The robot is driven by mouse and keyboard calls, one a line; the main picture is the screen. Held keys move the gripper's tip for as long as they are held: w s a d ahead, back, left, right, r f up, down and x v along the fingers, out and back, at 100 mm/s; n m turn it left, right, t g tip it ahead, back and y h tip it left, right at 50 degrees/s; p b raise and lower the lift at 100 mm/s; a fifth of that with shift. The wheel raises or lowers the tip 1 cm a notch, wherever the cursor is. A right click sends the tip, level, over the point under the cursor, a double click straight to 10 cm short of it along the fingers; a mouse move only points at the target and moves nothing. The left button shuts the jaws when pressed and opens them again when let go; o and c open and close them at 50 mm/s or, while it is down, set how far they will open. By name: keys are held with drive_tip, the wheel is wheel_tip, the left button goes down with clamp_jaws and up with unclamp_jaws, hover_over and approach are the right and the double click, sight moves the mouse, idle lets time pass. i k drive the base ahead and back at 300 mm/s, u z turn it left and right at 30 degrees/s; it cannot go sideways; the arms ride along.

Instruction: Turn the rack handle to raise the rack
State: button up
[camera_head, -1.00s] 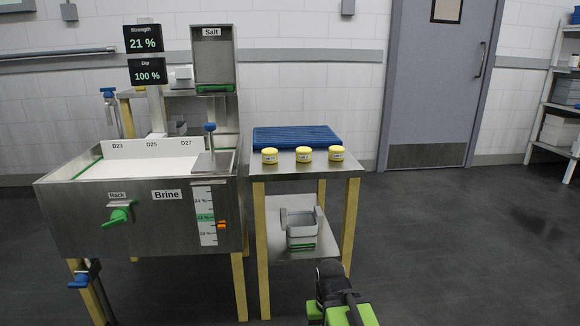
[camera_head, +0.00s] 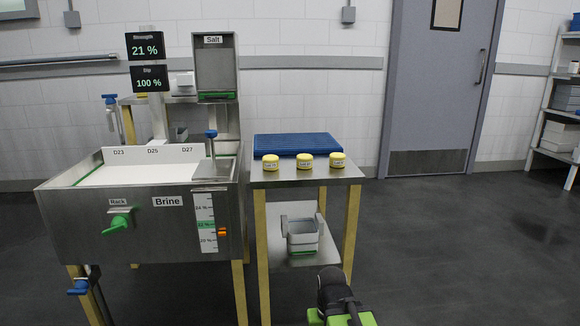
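The green rack handle (camera_head: 117,224) sits on the front of the steel brine tank (camera_head: 75,240), below the "Rack" label (camera_head: 118,202). The tank holds pale liquid, with labels D23, D25 and D27 along its back. The rack itself does not show clearly. My arm shows at the bottom centre of the head view, well to the right of the handle and apart from it. My gripper's fingertips do not show.
Right of the tank stands a table (camera_head: 305,175) with a blue mat (camera_head: 297,143) and three yellow-lidded jars (camera_head: 305,160). A grey container (camera_head: 302,235) is on its lower shelf. A blue valve handle (camera_head: 79,287) is under the tank's left side. Floor at right is clear.

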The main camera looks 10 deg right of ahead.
sight(118, 224)
drive_tip(key=u, duration=3.9)
drive_tip(key=i, duration=0.1)
drive_tip(key=z, duration=2.7)
